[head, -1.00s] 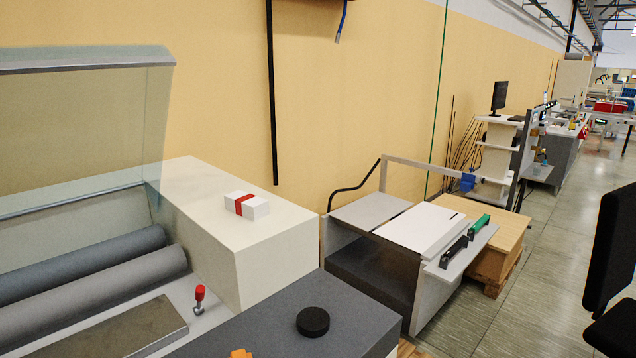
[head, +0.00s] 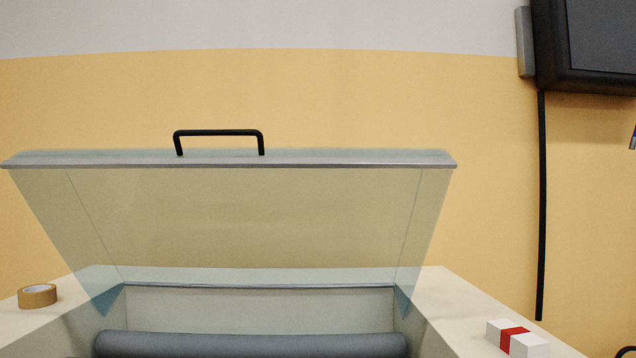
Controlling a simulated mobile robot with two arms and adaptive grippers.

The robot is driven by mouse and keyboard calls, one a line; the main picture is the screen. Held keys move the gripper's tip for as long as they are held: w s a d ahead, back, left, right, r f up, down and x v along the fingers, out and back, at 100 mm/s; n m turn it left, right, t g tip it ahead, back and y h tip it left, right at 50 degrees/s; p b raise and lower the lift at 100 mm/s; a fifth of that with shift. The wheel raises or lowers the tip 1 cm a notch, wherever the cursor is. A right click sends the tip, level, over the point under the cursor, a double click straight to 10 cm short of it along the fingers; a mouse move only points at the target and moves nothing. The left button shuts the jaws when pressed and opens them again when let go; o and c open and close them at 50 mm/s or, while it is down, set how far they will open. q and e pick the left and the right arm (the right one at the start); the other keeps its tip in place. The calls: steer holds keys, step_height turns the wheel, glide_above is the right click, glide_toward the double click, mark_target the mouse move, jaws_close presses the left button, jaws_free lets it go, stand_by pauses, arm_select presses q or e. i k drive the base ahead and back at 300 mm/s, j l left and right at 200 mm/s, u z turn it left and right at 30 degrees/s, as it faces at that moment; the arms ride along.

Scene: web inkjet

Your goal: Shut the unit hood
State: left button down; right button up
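The unit hood (head: 250,215) is a clear, tinted cover standing raised and tilted open in the head view. Its top edge carries a grey rail (head: 330,160) with a black handle (head: 218,132) at the middle. Its lower edge meets the back of the unit, above a dark grey roller (head: 250,344). Neither of my grippers shows in this view.
A roll of brown tape (head: 38,296) lies on the pale left side of the unit. A white box with a red band (head: 514,336) lies on the pale right side. A dark screen (head: 600,45) hangs on the wall at upper right, with a black cable or pipe (head: 542,210) below it.

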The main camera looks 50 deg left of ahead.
mark_target(193, 162)
steer(key=u, duration=1.95)
